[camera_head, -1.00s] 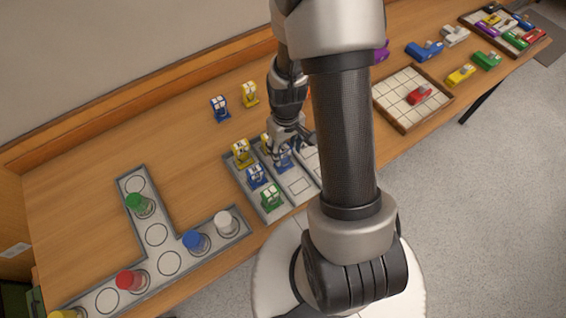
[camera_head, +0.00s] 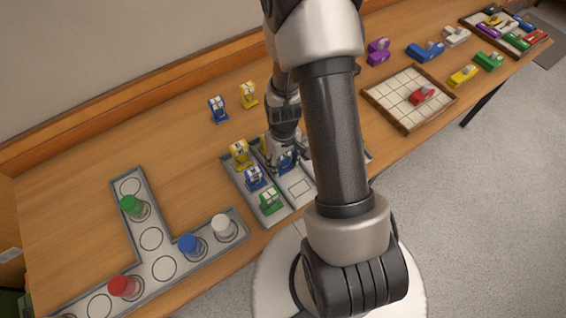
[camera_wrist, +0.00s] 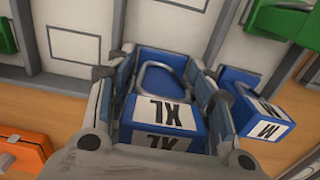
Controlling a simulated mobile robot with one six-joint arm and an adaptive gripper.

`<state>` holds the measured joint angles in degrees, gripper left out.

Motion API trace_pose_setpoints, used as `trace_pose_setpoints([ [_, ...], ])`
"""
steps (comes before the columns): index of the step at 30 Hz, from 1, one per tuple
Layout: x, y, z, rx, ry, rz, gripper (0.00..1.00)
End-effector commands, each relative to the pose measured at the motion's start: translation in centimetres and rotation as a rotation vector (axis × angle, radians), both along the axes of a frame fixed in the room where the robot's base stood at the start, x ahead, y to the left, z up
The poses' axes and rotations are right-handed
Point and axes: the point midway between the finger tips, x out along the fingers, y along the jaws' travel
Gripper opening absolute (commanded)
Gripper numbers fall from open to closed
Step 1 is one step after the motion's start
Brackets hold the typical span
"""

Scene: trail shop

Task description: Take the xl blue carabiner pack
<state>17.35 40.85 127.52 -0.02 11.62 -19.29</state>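The XL blue carabiner pack (camera_wrist: 165,122) is a blue block with a white label marked XL, seen large in the wrist view. A carabiner loop shows on it. My gripper (camera_wrist: 162,80) has a finger along each side of it, and the fingers appear closed against it. In the head view my gripper (camera_head: 287,150) is over the middle lane of the grey tray (camera_head: 283,217), with the blue pack (camera_head: 287,162) partly hidden at its fingertips. Whether its base touches the tray is unclear.
A blue M pack (camera_wrist: 262,112) is close beside my right finger; an orange pack (camera_wrist: 22,155) is lower left. The left lane holds yellow (camera_head: 240,153), blue (camera_head: 254,178) and green (camera_head: 270,201) packs. Blue (camera_head: 218,109) and yellow (camera_head: 249,95) packs stand behind the tray.

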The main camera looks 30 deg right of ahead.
Motion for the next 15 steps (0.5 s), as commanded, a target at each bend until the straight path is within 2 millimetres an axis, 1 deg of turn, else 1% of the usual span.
trace_pose_setpoints([
  [2, 0.0, 0.0, 0.01, 0.0, 0.0, 0.0, 0.4],
  [13, 0.0, 0.0, 0.02, 0.0, 0.0, 0.0, 0.16],
  [15, 0.01, -0.01, 0.03, 0.0, 0.0, 0.0, 0.14],
])
